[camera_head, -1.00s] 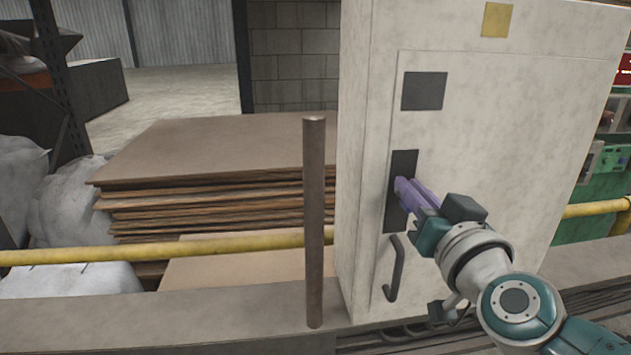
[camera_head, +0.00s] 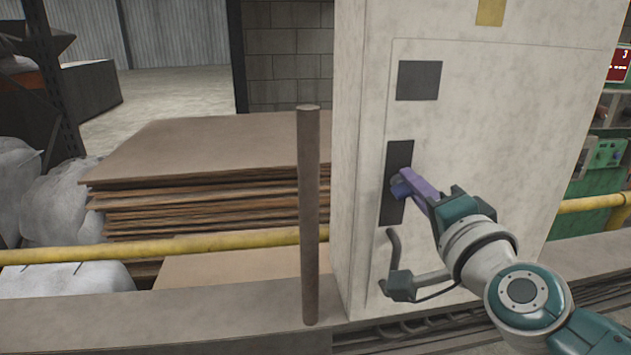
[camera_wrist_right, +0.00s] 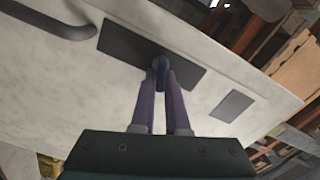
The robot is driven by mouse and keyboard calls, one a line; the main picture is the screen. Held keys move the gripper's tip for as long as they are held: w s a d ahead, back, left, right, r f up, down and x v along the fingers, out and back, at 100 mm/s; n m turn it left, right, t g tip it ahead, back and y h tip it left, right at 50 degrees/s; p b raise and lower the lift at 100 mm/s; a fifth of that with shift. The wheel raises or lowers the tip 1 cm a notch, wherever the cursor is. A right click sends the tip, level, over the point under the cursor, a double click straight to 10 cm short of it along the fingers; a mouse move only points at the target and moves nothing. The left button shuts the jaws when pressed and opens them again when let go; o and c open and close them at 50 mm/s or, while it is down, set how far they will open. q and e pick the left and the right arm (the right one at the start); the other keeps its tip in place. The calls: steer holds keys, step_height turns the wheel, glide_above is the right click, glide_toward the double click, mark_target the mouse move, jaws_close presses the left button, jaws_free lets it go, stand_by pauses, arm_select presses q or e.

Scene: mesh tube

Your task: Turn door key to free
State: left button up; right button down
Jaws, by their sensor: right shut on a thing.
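The door key (camera_wrist_right: 161,73) is a small dark blue piece at the dark lock plate (camera_wrist_right: 183,63) in the right wrist view. My right gripper (camera_wrist_right: 160,80) has its purple fingers shut on the key. In the head view, the right gripper (camera_head: 404,184) is at the lock plate (camera_head: 397,152) on the pale cabinet door (camera_head: 510,130), and the fingers hide most of the key (camera_head: 399,190). My left gripper is not in view.
A dark curved door handle (camera_head: 392,250) is below the plate, close to my right wrist. A brown post (camera_head: 309,220) stands left of the cabinet. A yellow rail (camera_head: 170,246) and stacked boards (camera_head: 210,150) are further left.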

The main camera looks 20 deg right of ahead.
steer(key=shift+f+m+b, duration=0.15)
steer(key=shift+m+b, duration=0.1)
steer(key=shift+m, duration=0.8)
steer(key=shift+f+m+b, duration=0.1)
steer(key=shift+m+b, duration=0.1)
steer(key=shift+m, duration=0.85)
steer(key=c, duration=0.9)
jaws_free()
steer(key=shift+s, duration=0.15)
steer(key=v, duration=0.9)
steer(key=shift+s+a, duration=0.1)
steer(key=shift+s, duration=0.2)
